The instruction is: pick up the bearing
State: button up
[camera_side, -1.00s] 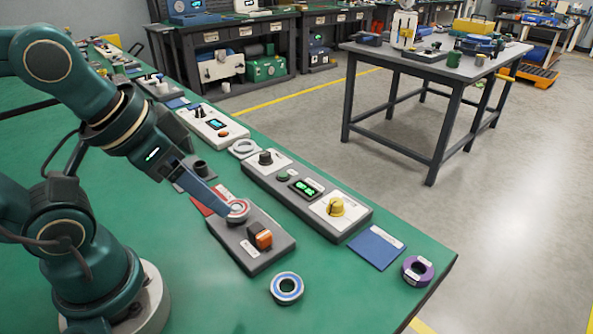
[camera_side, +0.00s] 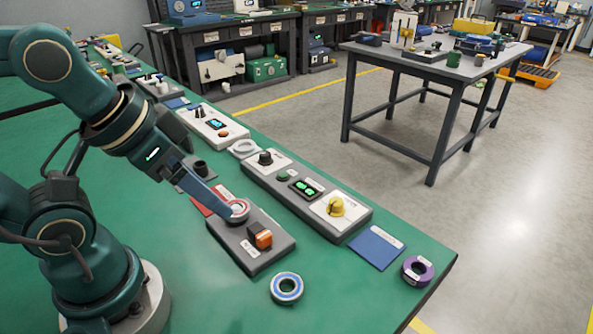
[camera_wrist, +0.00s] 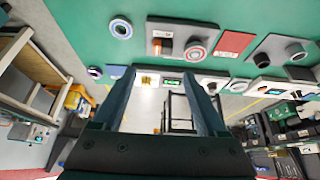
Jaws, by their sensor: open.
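The bearing (camera_side: 286,288), a ring with a blue band and a pale metal rim, lies flat on the green bench top near the front. It also shows in the wrist view (camera_wrist: 120,28), at the upper left beyond the fingers. My gripper (camera_side: 222,203) is up and to the left of it in the side view, clear of it. Its finger tips overlap the red-ringed button on a grey box; I cannot tell if they touch. In the wrist view my gripper (camera_wrist: 159,76) has its two fingers spread with nothing between them.
The grey box (camera_side: 246,247) with an orange switch stands beside the bearing. A longer grey panel (camera_side: 300,190) with a yellow knob is behind it. A blue card (camera_side: 377,247) and a purple ring (camera_side: 418,270) lie to the right. Bare green bench surrounds the bearing.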

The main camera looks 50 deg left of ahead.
jog(key=n+g, duration=0.1)
jog(key=g, duration=0.4)
send_over(236, 206)
notch_tip(236, 206, down, 6)
jog(key=shift+w+d+f, duration=0.1)
jog(key=shift+d, duration=0.05)
jog(key=shift+f+n+g, duration=0.3)
jog(key=shift+f, duration=2.55)
grip_shut()
